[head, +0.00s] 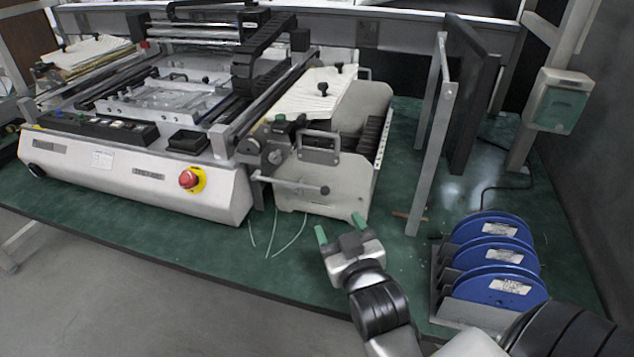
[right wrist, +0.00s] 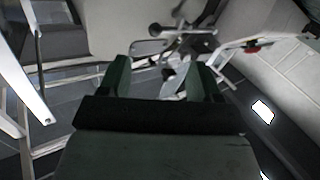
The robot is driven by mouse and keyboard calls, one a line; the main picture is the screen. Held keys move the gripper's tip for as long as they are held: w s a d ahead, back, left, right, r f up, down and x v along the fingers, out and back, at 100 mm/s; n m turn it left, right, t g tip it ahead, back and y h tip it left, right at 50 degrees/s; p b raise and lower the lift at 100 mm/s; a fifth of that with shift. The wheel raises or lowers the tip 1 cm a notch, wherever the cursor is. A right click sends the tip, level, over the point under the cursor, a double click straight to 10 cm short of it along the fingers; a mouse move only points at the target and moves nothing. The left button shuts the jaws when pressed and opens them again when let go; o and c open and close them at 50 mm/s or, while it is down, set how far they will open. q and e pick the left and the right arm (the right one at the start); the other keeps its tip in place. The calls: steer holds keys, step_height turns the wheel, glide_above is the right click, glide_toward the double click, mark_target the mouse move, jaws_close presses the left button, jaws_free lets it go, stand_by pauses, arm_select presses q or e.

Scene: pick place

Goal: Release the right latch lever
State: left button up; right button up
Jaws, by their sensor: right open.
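A metal lever (head: 290,187) with a rounded knob at its right end sticks out low at the front of the feeder unit (head: 345,180), to the right of the machine's emergency stop. It lies nearly level. A looped handle (head: 318,143) sits above it; I cannot tell for certain which is the named latch lever. My right gripper (head: 340,229) is open and empty, below and right of the lever, apart from it. In the right wrist view the open green fingers (right wrist: 160,78) point toward metal levers and handles (right wrist: 183,31), with nothing between them. My left gripper is not in view.
The printing machine (head: 130,175) with a red emergency stop (head: 188,179) stands to the left. Blue reels (head: 495,255) in a rack stand to the right of my right arm. An upright metal frame (head: 433,135) stands behind. Green bench top (head: 300,270) is clear around the gripper, apart from thin wires.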

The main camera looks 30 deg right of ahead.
mark_target(323, 193)
steer(key=x, duration=0.9)
steer(key=shift+w+d, duration=0.1)
steer(key=shift+w, duration=0.6)
steer(key=c, duration=0.4)
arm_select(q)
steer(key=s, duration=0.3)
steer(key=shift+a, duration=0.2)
arm_select(e)
steer(key=shift+s+r, duration=0.1)
jaws_close()
